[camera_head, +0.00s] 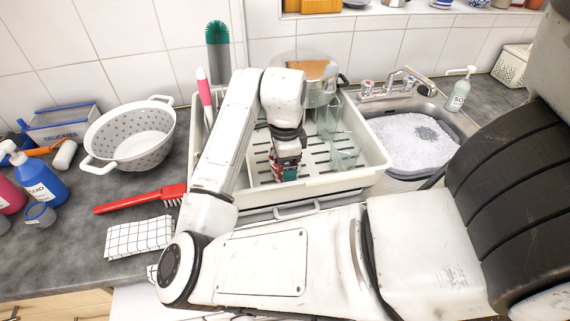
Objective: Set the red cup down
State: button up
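My gripper (287,172) points down over the white dish rack, near the middle of its slatted floor. A small patch of red shows at its fingers and may be part of the red cup, but the gripper hides most of it. A bit of teal shows at the fingertips too. The view is too small to tell whether the fingers are closed on anything or whether anything there touches the floor. The dish rack (345,183) stands on the counter left of the sink.
Clear glasses (344,155) and a large lidded pot (318,92) stand in the rack's right and back parts. Brushes stand at its left back. A colander (130,135), red brush (140,199) and checked cloth (138,236) lie left. The sink (412,140) holds suds.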

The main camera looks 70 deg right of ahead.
jog(key=o, duration=0.9)
jog(key=shift+o, duration=0.2)
jog(key=shift+r, duration=0.1)
notch_tip(320, 180, up, 12)
jog(key=shift+p, duration=0.45)
